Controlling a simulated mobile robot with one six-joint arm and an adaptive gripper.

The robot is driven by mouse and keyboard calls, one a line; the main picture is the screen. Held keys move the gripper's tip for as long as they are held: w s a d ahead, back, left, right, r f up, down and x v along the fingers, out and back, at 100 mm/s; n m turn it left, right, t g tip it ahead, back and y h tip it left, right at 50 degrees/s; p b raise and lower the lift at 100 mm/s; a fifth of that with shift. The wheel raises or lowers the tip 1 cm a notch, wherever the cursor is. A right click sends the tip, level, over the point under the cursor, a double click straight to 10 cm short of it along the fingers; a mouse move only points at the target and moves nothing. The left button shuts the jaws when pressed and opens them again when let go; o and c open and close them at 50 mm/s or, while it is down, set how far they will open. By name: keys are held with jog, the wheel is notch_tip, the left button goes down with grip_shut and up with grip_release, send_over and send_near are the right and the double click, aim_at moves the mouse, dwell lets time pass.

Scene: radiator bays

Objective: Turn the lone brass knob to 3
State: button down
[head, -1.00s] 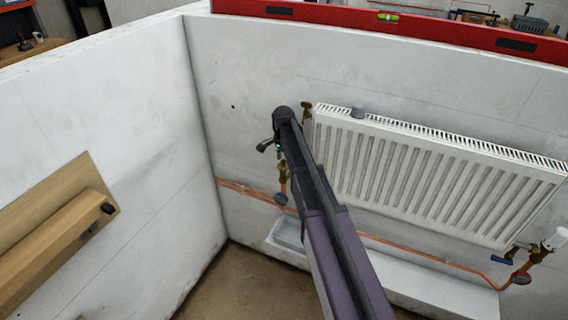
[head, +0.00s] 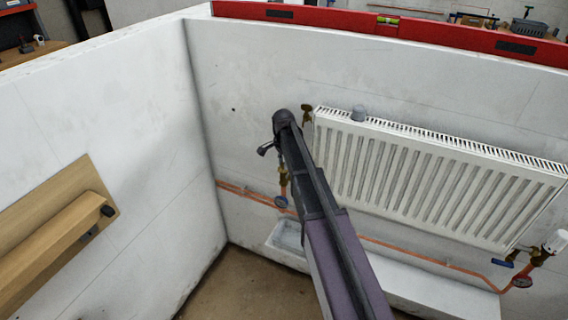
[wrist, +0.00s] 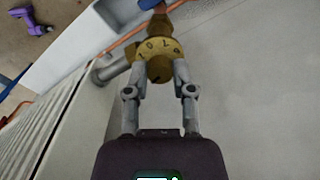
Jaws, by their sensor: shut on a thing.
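The brass knob (wrist: 159,54) shows in the wrist view as a round collar marked with dark digits, among them what look like 1, 0 and 2. Its full scale and pointer reading are too small to tell. My gripper (wrist: 159,78) has one grey finger on each side of the knob and is shut on it. In the head view my arm end (head: 284,118) is beside the radiator's left end and hides the knob. Brass fittings (head: 283,180) show just below it on the pipe.
The white radiator (head: 430,175) is right of my arm; its fins also run along the left in the wrist view (wrist: 50,125). Copper pipe (head: 400,254) runs below it, above a white ledge. A wooden shelf (head: 60,225) is on the left wall. A red level (head: 450,36) lies on top.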

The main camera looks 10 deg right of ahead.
jog(key=shift+s, duration=0.1)
jog(key=shift+n, duration=2.8)
jog(key=shift+c, duration=2.3)
grip_release()
